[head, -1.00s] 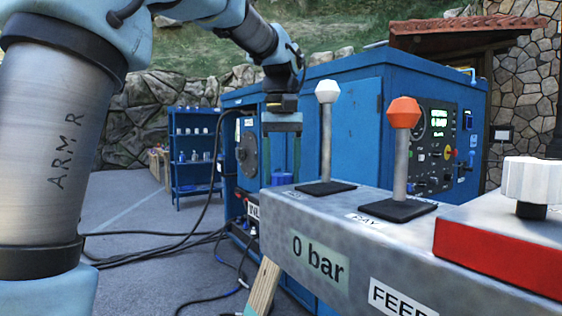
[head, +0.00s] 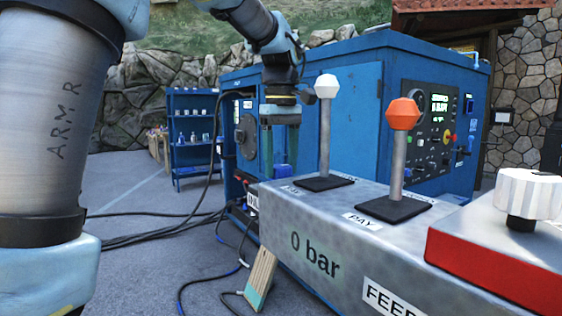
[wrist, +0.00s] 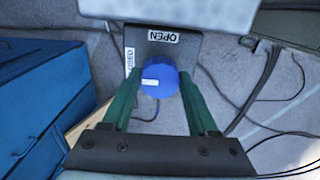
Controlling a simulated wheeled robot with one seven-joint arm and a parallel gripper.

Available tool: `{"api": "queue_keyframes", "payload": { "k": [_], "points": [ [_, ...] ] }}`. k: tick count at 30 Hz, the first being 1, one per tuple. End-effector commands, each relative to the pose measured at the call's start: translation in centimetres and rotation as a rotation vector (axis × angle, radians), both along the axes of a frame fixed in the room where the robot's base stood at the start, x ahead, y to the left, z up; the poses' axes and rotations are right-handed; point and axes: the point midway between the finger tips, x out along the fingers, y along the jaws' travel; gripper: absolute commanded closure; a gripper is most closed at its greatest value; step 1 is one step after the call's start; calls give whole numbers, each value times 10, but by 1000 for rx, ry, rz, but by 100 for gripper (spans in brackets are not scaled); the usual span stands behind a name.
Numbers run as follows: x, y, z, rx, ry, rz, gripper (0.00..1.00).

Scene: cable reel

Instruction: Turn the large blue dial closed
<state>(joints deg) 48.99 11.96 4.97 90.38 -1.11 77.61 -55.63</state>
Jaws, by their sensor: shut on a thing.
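The large blue dial (wrist: 165,78) sits on a dark plate (wrist: 185,50) in the wrist view. Its white pointer mark points left. An upside-down OPEN label is on the plate beyond the dial. A second label, turned sideways and not clearly readable, is at the plate's left edge. My gripper (wrist: 160,95) has its green fingers on both sides of the dial and is shut on it.
The grey console (head: 315,225) with a white-knobbed lever (head: 326,87), an orange-knobbed lever (head: 403,113) and a red block (head: 490,265) is in front. The blue cabinet (head: 345,110) stands behind. Black cables (head: 160,232) lie on the ground. A blue shelf (head: 193,135) is farther back.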

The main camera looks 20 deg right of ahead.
Motion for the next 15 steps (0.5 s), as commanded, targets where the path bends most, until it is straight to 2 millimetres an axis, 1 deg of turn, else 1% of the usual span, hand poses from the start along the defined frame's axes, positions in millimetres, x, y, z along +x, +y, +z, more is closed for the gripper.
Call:
{"api": "queue_keyframes", "payload": {
  "k": [1, 9, 10, 15],
  "points": [
    [5, 5, 1, 5, -6, 12, 96],
    [4, 5, 1, 6, -5, 13, 96],
    [4, 5, 0, 7, -5, 13, 39],
    [3, 4, 0, 6, -3, 10, 20]
  ]
}}
